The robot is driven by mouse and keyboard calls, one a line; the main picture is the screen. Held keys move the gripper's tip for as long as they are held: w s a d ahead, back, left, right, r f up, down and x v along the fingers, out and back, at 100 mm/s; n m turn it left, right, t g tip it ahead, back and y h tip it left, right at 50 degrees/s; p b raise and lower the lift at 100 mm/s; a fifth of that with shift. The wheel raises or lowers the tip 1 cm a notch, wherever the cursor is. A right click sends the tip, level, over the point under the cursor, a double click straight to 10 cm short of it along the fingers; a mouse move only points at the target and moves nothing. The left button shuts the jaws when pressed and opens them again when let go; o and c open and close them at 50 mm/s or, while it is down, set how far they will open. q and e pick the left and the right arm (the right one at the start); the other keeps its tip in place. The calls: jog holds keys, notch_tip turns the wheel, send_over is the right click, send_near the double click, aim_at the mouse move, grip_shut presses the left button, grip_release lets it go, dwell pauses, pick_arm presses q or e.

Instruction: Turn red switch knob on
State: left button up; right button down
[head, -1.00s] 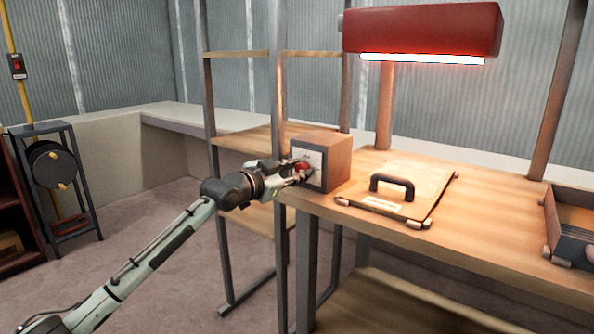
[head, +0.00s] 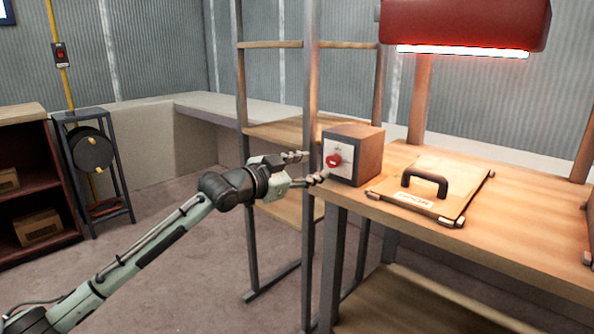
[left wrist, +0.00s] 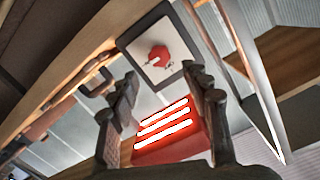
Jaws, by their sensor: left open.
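The red switch knob (head: 333,161) is on the pale front plate of a wooden box (head: 362,152) at the left end of the workbench. It also shows in the left wrist view (left wrist: 159,56), ahead of the fingers on its pale plate. My left gripper (head: 308,167) is open and empty, just left of the knob, with a visible gap between its fingers and the knob. In the left wrist view the two fingers (left wrist: 160,92) stand apart with nothing between them at the tips. My right gripper is not in view.
A hatch panel with a black handle (head: 425,184) lies on the workbench (head: 500,235), right of the box. A red lamp (head: 465,25) glows above. A metal shelf post (head: 310,230) stands close by my gripper. Open floor lies left.

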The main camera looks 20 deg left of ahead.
pick_arm(q)
jog(key=v, duration=0.4)
jog(key=shift+s+a+r, duration=0.1)
jog(key=shift+s, duration=0.3)
jog(key=s+f+n+g+y, duration=0.15)
jog(key=s+f, duration=0.25)
jog(key=f, duration=0.6)
jog(key=s+f+n+g+y+p, duration=0.1)
jog(key=s+f+g, duration=0.25)
jog(key=f, duration=0.65)
jog(key=s+f+n+g+y, duration=0.15)
jog(key=s+f, duration=0.35)
jog(key=f, duration=0.5)
jog(key=s+f+n+g+y, duration=0.1)
jog(key=s+f+g, duration=0.2)
jog(key=s+f, duration=0.4)
jog(key=s+f+n+g+y+p, duration=0.1)
jog(key=s+f, duration=0.6)
jog(key=s, duration=0.8)
jog(key=shift+s+f+n+g+y, duration=0.35)
jog(key=shift+n+g+y, duration=0.2)
jog(key=shift+g, duration=0.6)
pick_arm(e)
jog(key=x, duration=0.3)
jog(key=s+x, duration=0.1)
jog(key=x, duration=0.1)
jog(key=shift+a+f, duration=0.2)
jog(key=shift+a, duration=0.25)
